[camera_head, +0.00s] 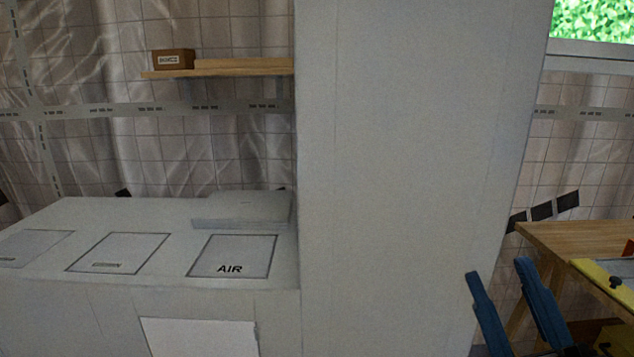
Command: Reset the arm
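My gripper (498,270) shows at the lower right as two blue fingers pointing up. The fingers stand apart, and nothing is seen between them except the pale surface behind. The rest of my arm is mostly outside the view. A tall pale grey column (410,150) stands behind and to the left of the fingers. No contact between the fingers and the column can be made out.
A low grey cabinet (60,300) with square panels, one marked AIR (232,255), fills the lower left. A wooden shelf (225,70) holds a brown box (173,59). A wooden table (550,237) with a yellow-edged item (605,283) stands at right.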

